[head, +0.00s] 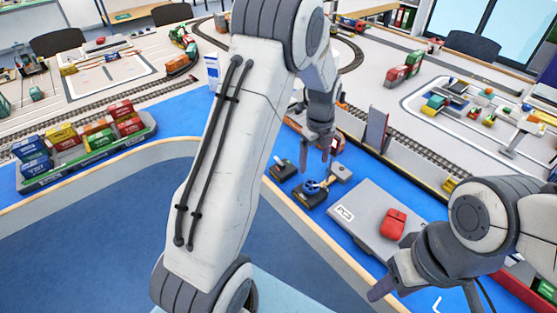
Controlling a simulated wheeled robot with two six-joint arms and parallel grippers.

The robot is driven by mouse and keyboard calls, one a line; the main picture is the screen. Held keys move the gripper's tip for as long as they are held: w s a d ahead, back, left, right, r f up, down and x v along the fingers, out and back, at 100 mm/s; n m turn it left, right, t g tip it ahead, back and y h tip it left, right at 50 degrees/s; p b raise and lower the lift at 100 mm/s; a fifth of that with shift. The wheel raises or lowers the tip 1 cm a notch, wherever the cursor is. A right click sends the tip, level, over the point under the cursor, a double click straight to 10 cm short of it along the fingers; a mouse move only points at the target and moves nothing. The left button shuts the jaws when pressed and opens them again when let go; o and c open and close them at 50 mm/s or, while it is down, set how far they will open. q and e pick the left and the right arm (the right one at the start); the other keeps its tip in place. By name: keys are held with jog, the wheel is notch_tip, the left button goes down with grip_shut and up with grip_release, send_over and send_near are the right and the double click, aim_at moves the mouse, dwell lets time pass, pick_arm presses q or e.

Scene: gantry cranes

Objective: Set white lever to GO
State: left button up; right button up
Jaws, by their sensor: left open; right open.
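No lever that I can clearly call white shows; my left arm covers part of the table's edge. A small dark control box (283,169) stands on the blue table top, with a short stub on it too small to read. Beside it is a dark box with a blue wheel (312,188) and a tan handle. No GO marking is legible. My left gripper (315,158) is open and empty, fingers pointing down, above and behind these two boxes. My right gripper (424,294) is open near the lower right, in front of the grey panel.
A grey panel (366,213) carries a red mouse-like object (393,223). A dark upright plate (377,129) stands behind it. A green ship (90,152) with several containers is at the left. Train tracks (420,153) run behind. Blue table top between them is partly free.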

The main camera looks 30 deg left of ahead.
pick_arm(q)
jog(key=shift+s+d+r+n, duration=0.2)
jog(key=shift+s+d+r, duration=0.15)
jog(key=shift+d, duration=0.25)
jog(key=shift+s+d+r+n, duration=0.2)
jog(key=shift+d+r, duration=0.25)
jog(key=shift+d, duration=0.15)
jog(key=c, duration=1)
jog(key=s+d+r+n, duration=0.1)
jog(key=s+d+r, duration=0.1)
jog(key=d, duration=0.1)
jog(key=s+d+r+n, duration=0.2)
jog(key=s+d, duration=0.1)
jog(key=s+d+r+n, duration=0.2)
jog(key=s+d, duration=0.1)
jog(key=shift+s+d, duration=0.15)
jog(key=shift+s, duration=0.1)
grip_shut()
jog(key=s+d+r+n, duration=0.1)
jog(key=s+n, duration=0.4)
jog(key=s, duration=0.5)
jog(key=s+d+r+n+h, duration=0.1)
jog(key=s+n, duration=0.4)
jog(key=s, duration=0.5)
jog(key=d+r, duration=0.1)
jog(key=d, duration=0.1)
jog(key=shift+d+r, duration=0.25)
jog(key=shift+d, duration=0.05)
